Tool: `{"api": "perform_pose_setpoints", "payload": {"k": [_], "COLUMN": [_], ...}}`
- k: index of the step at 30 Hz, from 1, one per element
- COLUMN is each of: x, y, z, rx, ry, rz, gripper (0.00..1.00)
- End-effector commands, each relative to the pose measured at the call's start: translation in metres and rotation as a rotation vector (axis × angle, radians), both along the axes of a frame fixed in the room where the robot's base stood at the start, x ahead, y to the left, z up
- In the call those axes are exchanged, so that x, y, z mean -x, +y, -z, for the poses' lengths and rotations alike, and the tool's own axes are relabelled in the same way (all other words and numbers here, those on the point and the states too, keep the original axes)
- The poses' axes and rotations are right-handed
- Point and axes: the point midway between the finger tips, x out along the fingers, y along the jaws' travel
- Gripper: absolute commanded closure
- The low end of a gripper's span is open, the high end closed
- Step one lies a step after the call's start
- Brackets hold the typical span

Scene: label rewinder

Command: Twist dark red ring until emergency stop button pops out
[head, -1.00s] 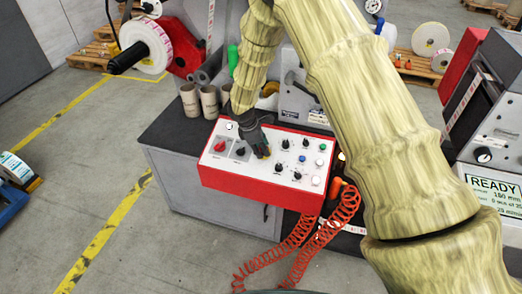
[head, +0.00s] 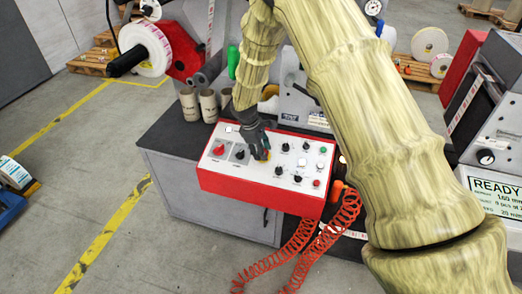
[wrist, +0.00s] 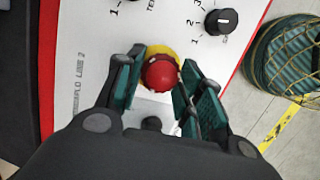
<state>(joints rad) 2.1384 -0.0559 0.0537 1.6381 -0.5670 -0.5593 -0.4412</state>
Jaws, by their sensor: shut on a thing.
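The emergency stop button is a red round head (wrist: 160,72) on a yellow collar (wrist: 164,50), seen in the wrist view. I cannot make out a separate dark red ring. My gripper (wrist: 158,84) has its teal-padded fingers closed on both sides of the red head, left and right. In the head view my gripper (head: 262,156) points down onto the middle of the control panel (head: 250,186). There the fingers mostly hide the button, and only a bit of yellow-orange shows at the tips.
A red knob (head: 219,149) and a black knob (head: 240,154) sit left of my gripper. Several black knobs and coloured buttons sit to its right. Cardboard cores (head: 208,105) stand behind the panel. Orange coiled hoses (head: 300,245) hang below it.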

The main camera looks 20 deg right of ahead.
Motion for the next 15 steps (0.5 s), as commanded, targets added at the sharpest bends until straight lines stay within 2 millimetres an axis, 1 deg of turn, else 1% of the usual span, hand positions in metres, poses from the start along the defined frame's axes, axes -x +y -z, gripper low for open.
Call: {"api": "perform_pose_setpoints", "payload": {"k": [4, 5, 6, 8, 15], "x": [-0.0025, -0.0025, -0.0024, -0.0020, -0.0007], "y": [0.0003, 0.0003, 0.0003, 0.0001, -0.0008], "z": [-0.0015, -0.0015, -0.0014, -0.0011, -0.0005], "rx": [-0.001, -0.001, -0.001, 0.000, 0.000], "ry": [-0.005, -0.005, -0.005, -0.005, -0.002], "rz": [-0.002, -0.002, -0.002, -0.001, -0.001], "gripper": [0.87, 0.57, 0.50, 0.40, 0.40]}}
